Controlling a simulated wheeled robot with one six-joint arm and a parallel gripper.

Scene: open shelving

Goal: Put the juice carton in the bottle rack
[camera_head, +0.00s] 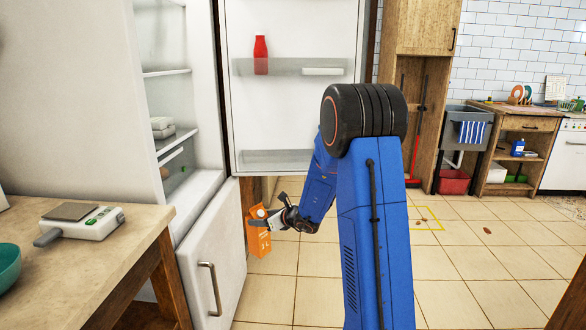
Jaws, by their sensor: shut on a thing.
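The juice carton (259,240) is orange with white markings and hangs slightly tilted in front of the open fridge. My gripper (262,217) is shut on the carton near its top and holds it above the floor. The fridge door (290,120) stands open, with clear racks on its inner side. The upper door rack (290,67) holds a red bottle (261,55) at its left and a small white item (322,71) at its right. The lower door rack (275,160) looks empty. The carton is below and apart from this lower rack.
A lower freezer drawer or door (215,262) with a metal handle is close to the carton's left. Tiled floor (465,280) lies open to the right.

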